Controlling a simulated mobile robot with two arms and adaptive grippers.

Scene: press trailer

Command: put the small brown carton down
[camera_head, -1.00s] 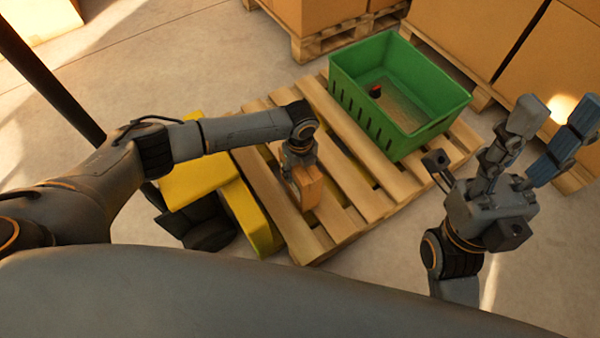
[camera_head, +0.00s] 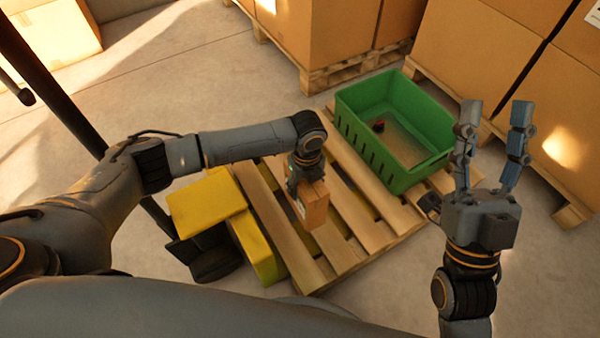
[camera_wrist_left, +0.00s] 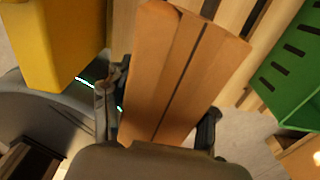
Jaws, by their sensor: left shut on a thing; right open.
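The small brown carton (camera_head: 311,206) is held by my left gripper (camera_head: 304,184) over the slatted wooden pallet (camera_head: 372,236). In the left wrist view the carton (camera_wrist_left: 180,72) fills the middle, with a dark seam along it, between the fingers of my left gripper (camera_wrist_left: 158,125). I cannot tell whether the carton's bottom touches the slats. My right gripper (camera_head: 493,135) is open and empty, with its fingers pointing up, at the right side of the head view.
A green crate (camera_head: 345,125) with a small dark and red item (camera_head: 378,125) inside stands on the pallet's far part. Yellow pieces (camera_head: 207,200) lie left of the pallet. Large cardboard boxes (camera_head: 340,35) on pallets stand behind. Bare slats show right of the carton.

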